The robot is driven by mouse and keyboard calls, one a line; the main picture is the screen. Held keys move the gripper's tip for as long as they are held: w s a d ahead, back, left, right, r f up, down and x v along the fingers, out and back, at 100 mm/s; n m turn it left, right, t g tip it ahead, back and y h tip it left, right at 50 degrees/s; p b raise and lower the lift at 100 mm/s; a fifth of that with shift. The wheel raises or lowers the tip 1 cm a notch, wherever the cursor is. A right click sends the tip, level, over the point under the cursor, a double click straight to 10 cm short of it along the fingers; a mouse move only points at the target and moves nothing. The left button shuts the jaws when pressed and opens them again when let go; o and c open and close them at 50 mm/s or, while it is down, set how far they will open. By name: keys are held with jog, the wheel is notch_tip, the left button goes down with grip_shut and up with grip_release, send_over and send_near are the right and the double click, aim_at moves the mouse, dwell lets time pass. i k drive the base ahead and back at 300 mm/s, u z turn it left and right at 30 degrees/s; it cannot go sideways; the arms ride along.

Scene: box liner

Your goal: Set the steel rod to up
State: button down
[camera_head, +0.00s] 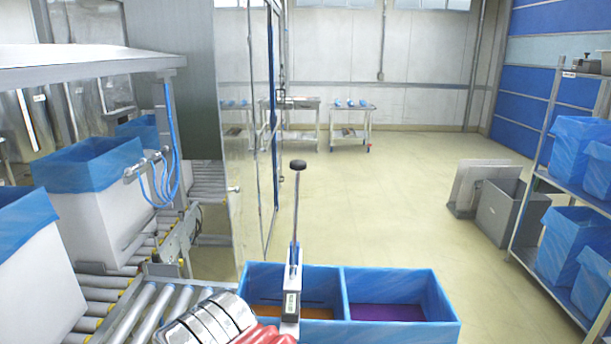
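A thin steel rod (296,210) with a dark knob on top stands nearly upright in the lower middle of the head view, leaning very slightly. Its lower end meets a narrow grey bracket (291,290) with a small dark label, in front of a blue bin. My gripper is not recognisable in this view, and nothing is seen touching the rod. A red ribbed piece (266,335) and silver curved segments (207,322) show at the bottom edge, cut off; I cannot tell what they belong to.
A blue two-compartment bin (448,310) stands behind the bracket. A roller conveyor (150,307) with white blue-lined boxes (100,215) is at left. A shelf rack (540,185) with blue-lined bins stands at right, grey containers (500,208) beside it. The middle floor (385,205) is clear.

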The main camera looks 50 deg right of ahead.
aim_at(297, 165)
jog(key=u, duration=0.05)
jog(key=k, duration=0.9)
jog(key=u, duration=0.65)
jog(key=i, duration=1.4)
jog(key=z, duration=0.45)
jog(key=i, duration=0.85)
jog(key=z, duration=0.6)
